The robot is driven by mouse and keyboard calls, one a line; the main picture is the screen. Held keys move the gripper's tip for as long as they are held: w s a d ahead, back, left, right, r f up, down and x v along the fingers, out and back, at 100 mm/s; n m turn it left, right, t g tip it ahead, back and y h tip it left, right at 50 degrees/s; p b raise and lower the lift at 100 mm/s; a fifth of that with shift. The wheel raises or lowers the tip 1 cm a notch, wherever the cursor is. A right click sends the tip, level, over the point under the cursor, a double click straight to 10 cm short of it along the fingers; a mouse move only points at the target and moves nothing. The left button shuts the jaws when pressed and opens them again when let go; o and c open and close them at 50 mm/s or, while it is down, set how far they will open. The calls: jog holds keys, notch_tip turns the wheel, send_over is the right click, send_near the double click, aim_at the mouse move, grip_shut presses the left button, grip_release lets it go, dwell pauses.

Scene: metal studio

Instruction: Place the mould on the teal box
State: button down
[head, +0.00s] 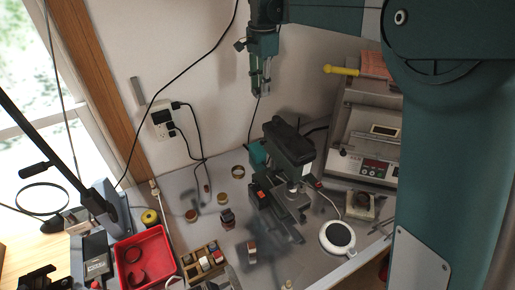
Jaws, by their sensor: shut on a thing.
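My gripper (261,91) hangs high in front of the pale wall, pointing down, above and behind the bench machine. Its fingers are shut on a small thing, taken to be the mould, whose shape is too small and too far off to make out. A teal block (259,154), which looks like the teal box, stands on the bench behind and to the left of the dark machine. The machine partly hides it. My gripper is well above this teal block and apart from it.
A dark green bench machine (289,146) stands mid-bench. A grey device with a display (365,164) is at the right. A red tray (145,262), a wooden compartment box (205,261) and a white round dish (338,238) are nearer. Cables hang from a wall socket (163,118).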

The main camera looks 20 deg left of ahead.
notch_tip(320, 180, down, 2)
jog(key=w+a, duration=0.2)
send_over(257, 148)
notch_tip(257, 148, down, 18)
jog(key=shift+r, duration=0.25)
jog(key=shift+f, duration=0.1)
jog(key=shift+f, duration=3)
jog(key=shift+f, duration=0.15)
jog(key=shift+f+p, duration=0.3)
jog(key=shift+f, duration=1.45)
jog(key=shift+f, duration=0.15)
